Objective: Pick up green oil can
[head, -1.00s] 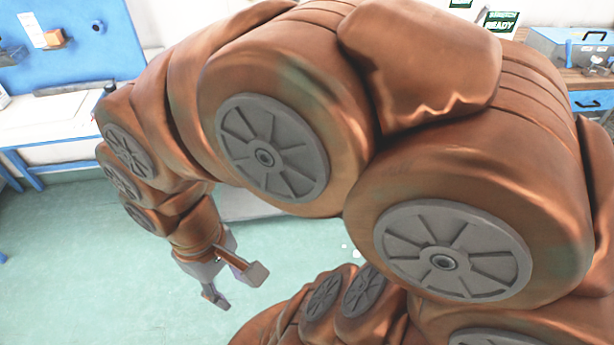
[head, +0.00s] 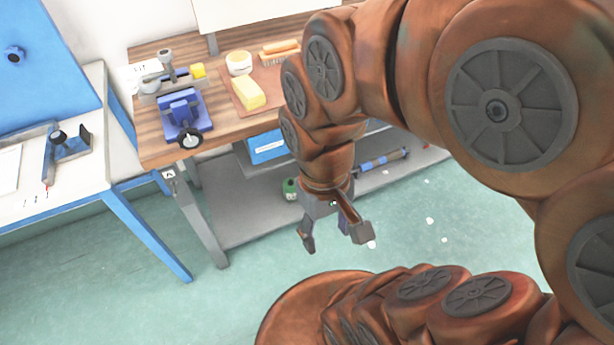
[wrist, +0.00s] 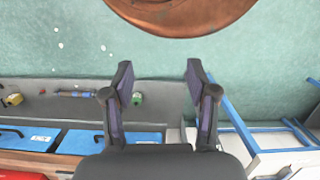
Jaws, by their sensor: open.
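A small green can (head: 290,188), which looks like the oil can, stands on the grey lower shelf (head: 240,205) of the wooden workbench. It is partly hidden behind my gripper (head: 335,238) in the head view. In the wrist view a small green thing (wrist: 137,98), likely the same can, shows on the shelf just beside the left finger. My gripper (wrist: 160,68) is open and empty, its fingers spread wide. It hangs pointing down in front of the shelf, apart from the can.
The wooden workbench top (head: 222,115) above the shelf holds a blue tool (head: 185,115), a yellow block (head: 250,92) and a brush (head: 280,52). A blue-and-grey rod (head: 383,160) lies on the shelf. A blue-legged table (head: 145,230) stands at left. White scraps dot the open floor.

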